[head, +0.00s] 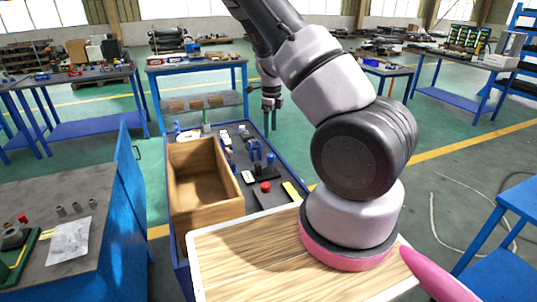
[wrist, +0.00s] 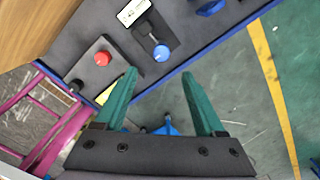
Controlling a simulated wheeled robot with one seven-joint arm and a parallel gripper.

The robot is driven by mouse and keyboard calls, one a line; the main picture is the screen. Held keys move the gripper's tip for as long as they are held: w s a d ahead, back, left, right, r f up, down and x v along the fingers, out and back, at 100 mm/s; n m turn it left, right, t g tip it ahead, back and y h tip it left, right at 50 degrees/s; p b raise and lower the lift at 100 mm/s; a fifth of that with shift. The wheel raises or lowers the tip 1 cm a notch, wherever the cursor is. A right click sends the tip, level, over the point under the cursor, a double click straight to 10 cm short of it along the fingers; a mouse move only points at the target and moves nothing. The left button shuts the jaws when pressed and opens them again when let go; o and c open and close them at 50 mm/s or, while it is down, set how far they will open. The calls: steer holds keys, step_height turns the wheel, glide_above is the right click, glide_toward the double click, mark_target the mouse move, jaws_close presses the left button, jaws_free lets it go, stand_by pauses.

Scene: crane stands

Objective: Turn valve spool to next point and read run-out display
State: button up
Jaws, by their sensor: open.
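My gripper (head: 270,118) hangs over the far right part of the dark bench top. Its green fingers (wrist: 158,74) are apart, with nothing between them. Below them in the wrist view lie the bench edge and the floor. A white box with a small dark-lettered face (wrist: 133,12) lies at the top of the wrist view; I cannot read it. A blue round knob on a dark stem (wrist: 161,53) is just beyond the fingertips. A red knob (wrist: 102,58) sits on a dark plate to its left. I cannot tell which part is the valve spool.
An open wooden box (head: 203,180) stands on the left of the bench. A yellow block (head: 291,191) lies near its right edge. A wooden board (head: 260,262) is in front, beneath my arm. A side bench (head: 60,230) stands at left. Green floor is free right of the bench.

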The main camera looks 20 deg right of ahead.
mark_target(271, 155)
step_height(271, 155, down, 11)
steer(key=shift+w+d+f, duration=0.1)
steer(key=shift+f, duration=0.05)
stand_by(0.4)
steer(key=shift+c, duration=0.4)
jaws_close()
